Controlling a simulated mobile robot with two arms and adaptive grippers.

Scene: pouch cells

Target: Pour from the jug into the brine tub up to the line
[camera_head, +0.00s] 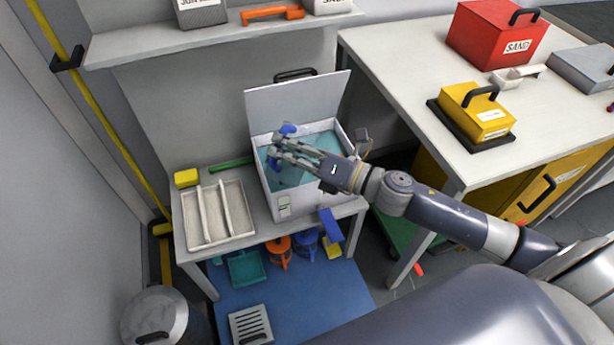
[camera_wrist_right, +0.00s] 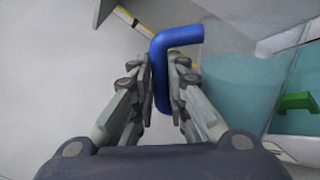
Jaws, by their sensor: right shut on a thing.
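The brine tub (camera_head: 337,125) is a white box on the low bench with its lid raised at the back. Teal liquid shows inside it. My right gripper (camera_head: 277,147) is over the tub and shut on the blue handle (camera_head: 288,129) of the jug. In the right wrist view the fingers (camera_wrist_right: 163,85) close around the blue handle (camera_wrist_right: 185,36), and a clear jug body (camera_wrist_right: 228,92) with teal behind or in it shows to the right. I cannot tell the jug's tilt or its liquid level. The fill line is not distinguishable. My left gripper is out of view.
A divided white tray (camera_head: 205,246) and a yellow block (camera_head: 186,177) are left of the tub. A shelf (camera_head: 130,46) hangs above. A taller table (camera_head: 400,60) at right carries a red SAND box (camera_head: 490,35) and a yellow box (camera_head: 475,112). Coloured items stand under the bench.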

